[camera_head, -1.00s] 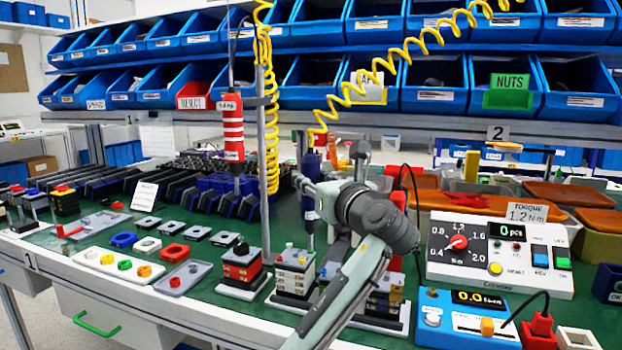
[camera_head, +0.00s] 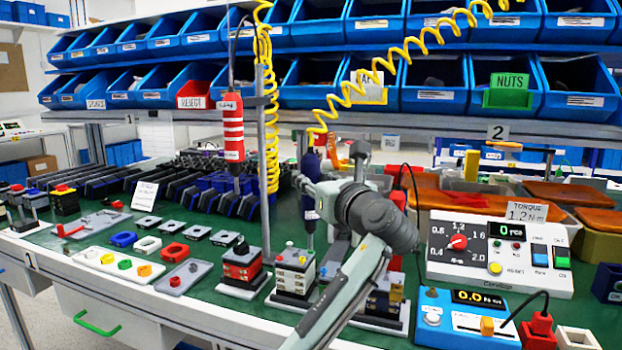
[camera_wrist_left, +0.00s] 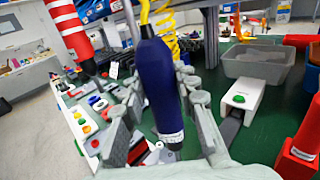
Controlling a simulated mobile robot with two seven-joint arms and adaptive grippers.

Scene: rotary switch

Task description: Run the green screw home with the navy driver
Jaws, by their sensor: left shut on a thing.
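The navy driver (camera_head: 309,190) hangs upright under a yellow coiled cord, its tip end near the right side of a small stacked switch unit (camera_head: 295,272). My left gripper (camera_head: 312,186) is shut on the driver's body. In the left wrist view the navy driver (camera_wrist_left: 162,92) stands between the two grey fingers of the gripper (camera_wrist_left: 160,105), with a white label near its lower end. I cannot make out the green screw or the driver's bit; the gripper and arm cover part of the area. My right gripper does not show.
A red striped driver (camera_head: 233,130) hangs to the left. A white tray (camera_head: 88,262) of coloured knobs lies at the front left. A torque controller (camera_head: 500,250) and a blue meter (camera_head: 465,322) stand at the right. Blue bins (camera_head: 435,85) line the back.

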